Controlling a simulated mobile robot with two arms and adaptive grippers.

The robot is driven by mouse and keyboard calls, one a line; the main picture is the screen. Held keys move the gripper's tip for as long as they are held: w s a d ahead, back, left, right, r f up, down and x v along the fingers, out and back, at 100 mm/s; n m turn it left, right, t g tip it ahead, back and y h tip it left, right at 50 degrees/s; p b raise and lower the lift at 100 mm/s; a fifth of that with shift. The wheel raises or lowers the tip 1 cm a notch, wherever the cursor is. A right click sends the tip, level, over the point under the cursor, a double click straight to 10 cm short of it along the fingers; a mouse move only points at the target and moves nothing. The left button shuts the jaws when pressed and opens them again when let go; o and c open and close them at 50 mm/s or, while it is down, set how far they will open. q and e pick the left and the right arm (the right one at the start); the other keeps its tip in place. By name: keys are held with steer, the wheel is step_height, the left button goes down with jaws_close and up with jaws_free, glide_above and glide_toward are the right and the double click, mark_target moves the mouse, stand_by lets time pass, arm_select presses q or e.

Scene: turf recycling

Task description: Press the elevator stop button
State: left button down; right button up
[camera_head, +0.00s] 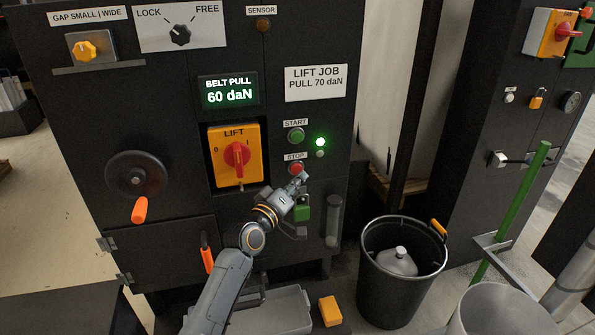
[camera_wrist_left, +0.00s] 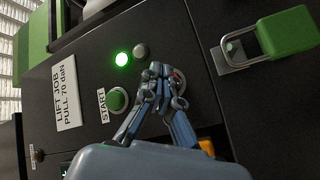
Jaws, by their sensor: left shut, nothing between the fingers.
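The red stop button (camera_head: 296,168) sits under the STOP label on the black panel, below the green start button (camera_head: 296,136). My left gripper (camera_head: 303,176) is shut and empty, with its tips right beside the stop button, at its lower right in the head view. In the left wrist view the closed fingers (camera_wrist_left: 157,72) cover most of the stop button; only part of a pale ring shows behind them. The start button (camera_wrist_left: 118,99) is clear to their left. I cannot tell whether the fingertips touch the stop button. My right gripper is not in view.
A green lamp (camera_head: 320,142) is lit beside the buttons. A green padlock (camera_head: 302,209) hangs just below my gripper. The LIFT switch (camera_head: 237,155) is to the left. A black bin (camera_head: 372,281) stands on the floor to the right.

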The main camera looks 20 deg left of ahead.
arm_select(q)
steer(key=shift+w+a, duration=0.1)
stand_by(0.6)
steer(key=shift+w+a, duration=0.15)
steer(key=shift+w, duration=0.1)
steer(key=shift+w+a+b, duration=0.3)
steer(key=shift+w+b, duration=0.1)
steer(key=shift+b, duration=0.15)
stand_by(0.6)
steer(key=shift+s+r, duration=0.1)
steer(key=shift+s+d+p, duration=0.5)
steer(key=shift+s+p, duration=0.2)
steer(key=shift+p, duration=0.05)
